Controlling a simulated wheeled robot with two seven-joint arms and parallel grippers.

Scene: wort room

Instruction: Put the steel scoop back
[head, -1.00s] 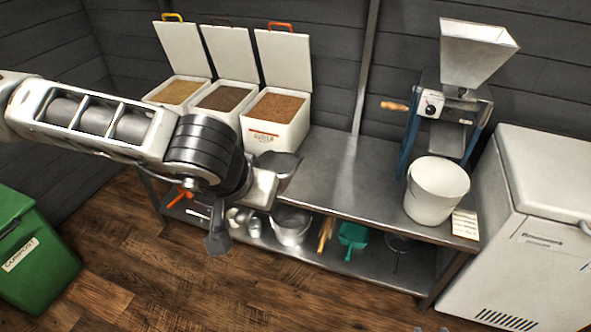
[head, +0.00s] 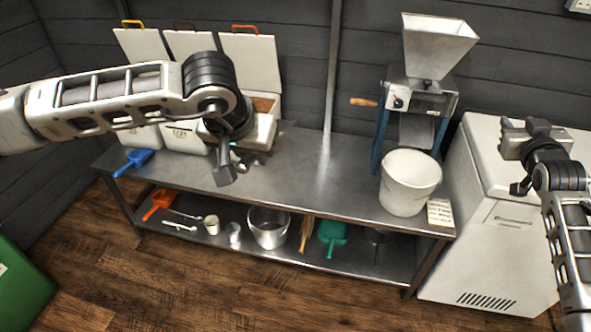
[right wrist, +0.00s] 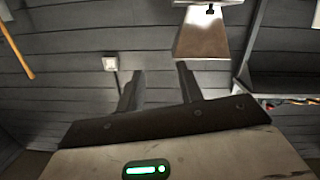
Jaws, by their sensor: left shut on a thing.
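My left gripper (head: 226,170) hangs over the left part of the steel bench, in front of the open bins. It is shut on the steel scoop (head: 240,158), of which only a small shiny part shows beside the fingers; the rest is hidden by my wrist. My right gripper (head: 524,130) is raised at the right, in front of the white chest. In the right wrist view its two fingers (right wrist: 160,88) stand apart with nothing between them.
The steel bench (head: 310,180) carries three open bins, a blue scoop (head: 136,161), a mill (head: 418,95) and a white bucket (head: 408,180). The lower shelf holds an orange scoop (head: 158,203), a steel pot (head: 268,226) and a green scoop (head: 332,234). The bench middle is clear.

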